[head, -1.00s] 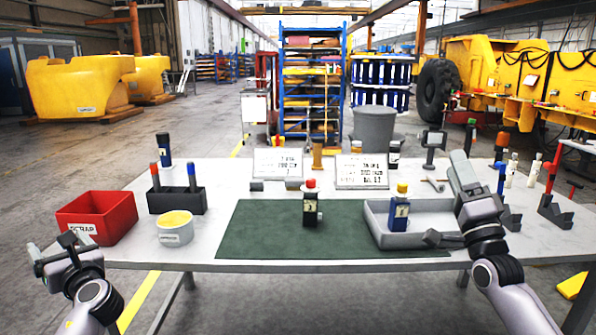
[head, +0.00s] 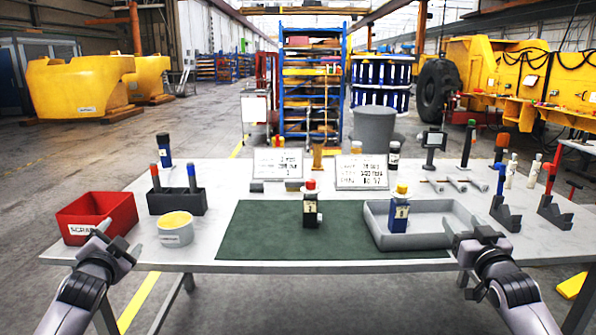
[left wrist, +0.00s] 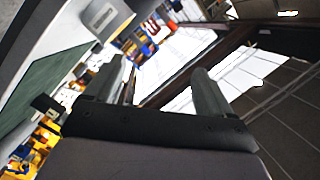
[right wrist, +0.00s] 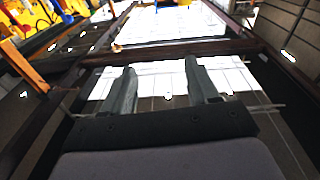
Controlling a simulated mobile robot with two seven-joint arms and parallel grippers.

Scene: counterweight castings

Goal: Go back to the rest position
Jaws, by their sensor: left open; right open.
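In the head view my left gripper (head: 112,240) is over the table's front left edge, in front of the red scrap bin (head: 98,218). Its two fingers (left wrist: 160,90) stand apart and empty in the left wrist view. My right gripper (head: 478,238) is at the table's front right, just right of the grey tray (head: 408,240). Its fingers (right wrist: 162,88) are also apart with nothing between them in the right wrist view. Both wrist views look up toward the roof beams and windows.
On the table (head: 225,180), a dark bottle with red cap (head: 310,212) stands on the green mat (head: 262,232). A blue bottle with yellow cap (head: 400,212) stands in the tray. A bucket (head: 175,232), a marker holder (head: 178,204) and several grey stands (head: 506,214) are nearby.

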